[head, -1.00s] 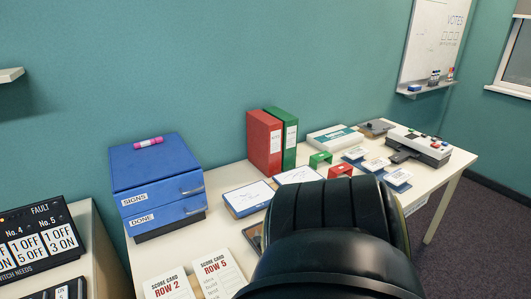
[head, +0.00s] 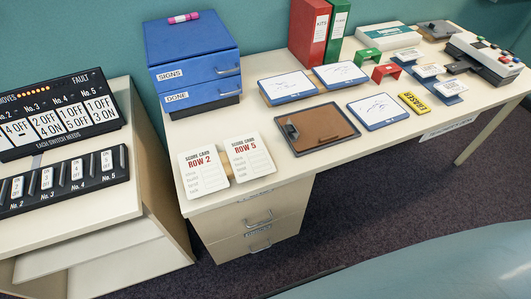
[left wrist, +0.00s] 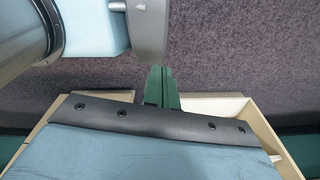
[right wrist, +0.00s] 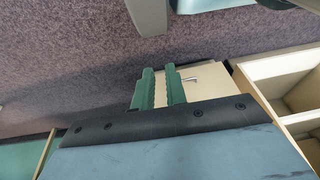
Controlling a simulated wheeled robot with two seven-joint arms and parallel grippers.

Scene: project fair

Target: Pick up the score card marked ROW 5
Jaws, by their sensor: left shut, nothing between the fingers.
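The score card marked ROW 5 (head: 251,162) is a white card with red print in the head view. It stands tilted back near the front left edge of the long table. The ROW 2 score card (head: 204,174) is just left of it, with a bit of tan wooden support (head: 227,164) showing between them. Neither gripper shows in the head view. In the left wrist view my left gripper (left wrist: 160,70) has its green fingers together, empty. In the right wrist view my right gripper (right wrist: 160,71) has a gap between its green fingers, with nothing seen between them.
A blue drawer box (head: 191,62) stands behind the cards. Switch panels (head: 62,181) sit on a separate desk at left. Drawers (head: 245,222) are under the table.

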